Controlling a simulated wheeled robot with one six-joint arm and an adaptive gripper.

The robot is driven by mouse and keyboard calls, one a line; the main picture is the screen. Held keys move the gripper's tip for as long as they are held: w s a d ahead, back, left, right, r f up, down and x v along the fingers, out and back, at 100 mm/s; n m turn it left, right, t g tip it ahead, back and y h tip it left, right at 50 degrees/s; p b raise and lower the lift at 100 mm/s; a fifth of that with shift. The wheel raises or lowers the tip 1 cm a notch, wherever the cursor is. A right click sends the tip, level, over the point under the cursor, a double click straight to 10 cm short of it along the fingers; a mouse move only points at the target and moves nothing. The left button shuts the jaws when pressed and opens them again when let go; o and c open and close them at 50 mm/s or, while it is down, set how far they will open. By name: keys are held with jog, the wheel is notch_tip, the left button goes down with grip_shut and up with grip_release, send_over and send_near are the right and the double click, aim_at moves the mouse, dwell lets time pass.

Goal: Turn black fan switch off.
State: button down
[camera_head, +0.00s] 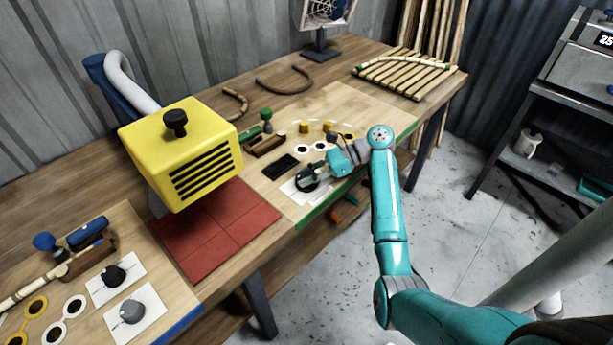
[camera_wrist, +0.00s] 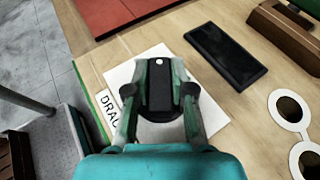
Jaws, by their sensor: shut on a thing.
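A black switch knob with a white dot (camera_wrist: 159,75) sits on a white plate (camera_wrist: 207,108) near the board's green edge in the wrist view. My gripper (camera_wrist: 160,95) is shut on this knob, with a finger on either side of it. In the head view my gripper (camera_head: 308,180) is down at the same white plate (camera_head: 292,190) and hides most of the knob. Another black knob (camera_head: 113,274) and a grey knob (camera_head: 130,312) stand on white plates on the left board.
A black flat pad (camera_head: 280,166) lies close beside the plate, also in the wrist view (camera_wrist: 226,54). A yellow machine (camera_head: 185,150) stands left over red tiles (camera_head: 215,235). A fan (camera_head: 324,20) stands at the back. Rings and wooden pieces lie further back.

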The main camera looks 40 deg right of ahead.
jog(key=shift+g, duration=0.4)
jog(key=c, duration=1)
grip_release()
jog(key=shift+n, duration=0.3)
notch_tip(320, 180, up, 10)
jog(key=shift+f, duration=0.1)
